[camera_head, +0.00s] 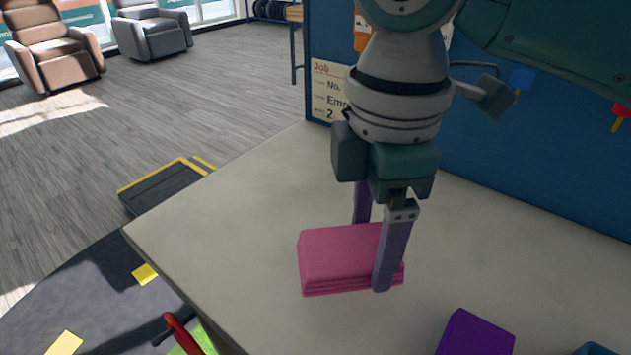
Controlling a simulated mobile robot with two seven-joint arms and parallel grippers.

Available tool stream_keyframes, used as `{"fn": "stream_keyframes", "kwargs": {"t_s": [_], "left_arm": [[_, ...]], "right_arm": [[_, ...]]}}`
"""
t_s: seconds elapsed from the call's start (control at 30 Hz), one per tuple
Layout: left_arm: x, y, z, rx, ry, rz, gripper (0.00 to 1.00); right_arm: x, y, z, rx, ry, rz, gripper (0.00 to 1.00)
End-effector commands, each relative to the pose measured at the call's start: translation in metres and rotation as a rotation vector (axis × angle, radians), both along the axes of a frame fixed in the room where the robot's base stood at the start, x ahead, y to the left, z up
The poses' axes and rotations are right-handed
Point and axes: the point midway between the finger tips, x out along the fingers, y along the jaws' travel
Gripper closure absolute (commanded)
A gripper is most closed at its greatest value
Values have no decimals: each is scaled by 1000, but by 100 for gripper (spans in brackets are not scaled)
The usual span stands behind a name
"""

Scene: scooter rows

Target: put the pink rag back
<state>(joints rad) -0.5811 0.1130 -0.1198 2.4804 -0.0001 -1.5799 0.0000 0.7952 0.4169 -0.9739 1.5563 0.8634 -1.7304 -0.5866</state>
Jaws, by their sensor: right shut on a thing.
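The pink rag (338,262) is a folded, layered block at the middle of the pale worktop (240,218). My right gripper (374,255) reaches down from above and is shut on the rag. One purple finger is in front of the rag's right part, and the other goes behind it. The rag looks level and at or just above the worktop; I cannot tell whether it touches. My left gripper is not in view.
A purple block (476,335) stands at the front right, with a blue thing (594,349) at the bottom right corner. A blue board (530,150) closes off the back. The worktop's left part is clear. A red-handled thing (184,335) shows beyond the left edge.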

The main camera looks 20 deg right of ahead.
Motion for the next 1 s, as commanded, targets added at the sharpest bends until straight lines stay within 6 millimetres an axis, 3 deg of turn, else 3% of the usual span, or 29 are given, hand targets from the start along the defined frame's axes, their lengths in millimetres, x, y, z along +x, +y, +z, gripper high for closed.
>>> {"fn": "stream_keyframes", "kwargs": {"t_s": [0.43,0.87,0.9,1.0], "left_arm": [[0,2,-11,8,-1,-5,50],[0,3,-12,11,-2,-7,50],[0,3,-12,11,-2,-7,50],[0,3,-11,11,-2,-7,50]], "right_arm": [[0,0,-58,0,1,0,72],[0,0,-64,1,-1,-1,72],[0,0,-64,0,-2,-1,17],[0,0,-64,0,-2,-1,5]]}}
